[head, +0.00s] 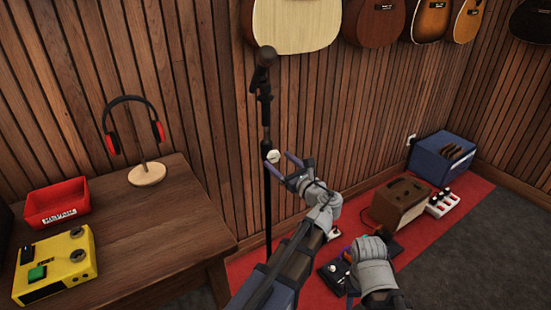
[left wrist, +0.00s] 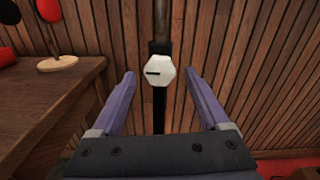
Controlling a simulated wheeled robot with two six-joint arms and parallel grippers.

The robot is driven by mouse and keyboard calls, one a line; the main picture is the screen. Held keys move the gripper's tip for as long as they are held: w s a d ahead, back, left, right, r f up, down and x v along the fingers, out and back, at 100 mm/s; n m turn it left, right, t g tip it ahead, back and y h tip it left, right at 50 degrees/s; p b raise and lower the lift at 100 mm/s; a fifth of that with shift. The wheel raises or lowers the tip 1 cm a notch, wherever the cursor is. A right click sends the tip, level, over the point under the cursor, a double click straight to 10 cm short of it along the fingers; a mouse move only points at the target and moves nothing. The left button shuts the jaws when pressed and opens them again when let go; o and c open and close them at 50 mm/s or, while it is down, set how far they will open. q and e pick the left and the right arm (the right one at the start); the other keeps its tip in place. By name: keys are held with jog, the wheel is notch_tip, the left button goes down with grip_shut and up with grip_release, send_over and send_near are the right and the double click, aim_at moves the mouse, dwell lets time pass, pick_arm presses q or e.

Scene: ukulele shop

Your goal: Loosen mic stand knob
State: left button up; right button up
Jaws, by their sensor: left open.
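The black mic stand (head: 267,205) stands upright beside the table, with a dark microphone (head: 266,56) at its top. A pale, many-sided knob (head: 273,156) sits partway up the pole. In the left wrist view the knob (left wrist: 160,73) faces the camera, with a short dark mark on its left half. My left gripper (head: 279,162) is open at the knob's height. Its purple fingers (left wrist: 160,76) appear on either side of the knob, with gaps between; I cannot tell how far in front it is. My right gripper (head: 348,270) is low at the right, partly hidden by its own hand.
A wooden table (head: 150,235) at left holds red-and-black headphones (head: 110,140) on a stand, a red bin (head: 57,203) and a yellow box (head: 55,263). An amplifier (head: 400,203) and pedals stand on the red mat (head: 483,205). Guitars hang on the slatted wall.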

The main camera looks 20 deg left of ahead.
aim_at(273, 156)
pick_arm(q)
jog(key=shift+x, duration=1.5)
grip_shut()
